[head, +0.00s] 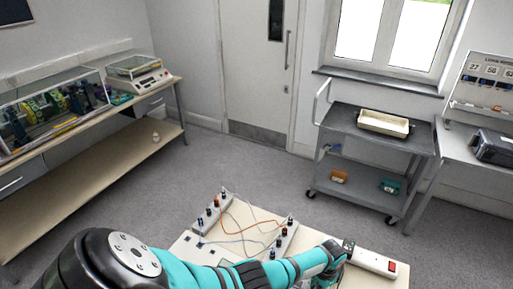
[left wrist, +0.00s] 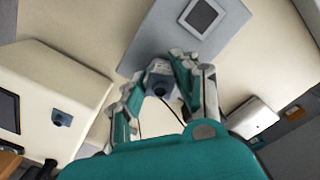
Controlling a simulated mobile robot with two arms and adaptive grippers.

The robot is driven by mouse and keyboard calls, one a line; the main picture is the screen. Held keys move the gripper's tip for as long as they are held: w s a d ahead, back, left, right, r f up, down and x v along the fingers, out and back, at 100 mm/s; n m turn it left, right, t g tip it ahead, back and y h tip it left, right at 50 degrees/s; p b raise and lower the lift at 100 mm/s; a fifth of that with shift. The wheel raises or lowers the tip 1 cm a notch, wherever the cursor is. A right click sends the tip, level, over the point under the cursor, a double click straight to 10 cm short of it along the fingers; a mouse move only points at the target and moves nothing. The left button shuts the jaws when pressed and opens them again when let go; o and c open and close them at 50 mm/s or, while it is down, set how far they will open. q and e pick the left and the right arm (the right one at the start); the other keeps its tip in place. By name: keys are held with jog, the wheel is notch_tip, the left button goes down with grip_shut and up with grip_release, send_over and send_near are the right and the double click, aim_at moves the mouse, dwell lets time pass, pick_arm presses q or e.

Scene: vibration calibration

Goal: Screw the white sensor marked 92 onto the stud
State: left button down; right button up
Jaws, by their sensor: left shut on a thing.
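My left gripper (head: 342,250) reaches over the right side of the cream bench in the head view. In the left wrist view its teal and grey fingers (left wrist: 161,82) are shut on a small pale grey block (left wrist: 160,67) with a dark round part facing the camera. A dark cable runs near it. I cannot read a number on the block, so I cannot tell if it is the white sensor marked 92. I cannot pick out the stud. My right gripper is in neither view.
The bench holds a panel with coloured terminals and wires (head: 213,213) and a white box with a red switch (head: 377,263). In the left wrist view a grey unit with a square screen (left wrist: 200,15) lies just beyond the fingers. A cart (head: 372,135) stands behind.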

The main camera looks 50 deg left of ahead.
pick_arm(q)
jog(key=shift+m, duration=1.1)
jog(key=m, duration=0.4)
jog(key=shift+m+b, duration=0.3)
jog(key=shift+m, duration=1)
jog(key=shift+a+m, duration=0.1)
jog(key=shift+m, duration=1.1)
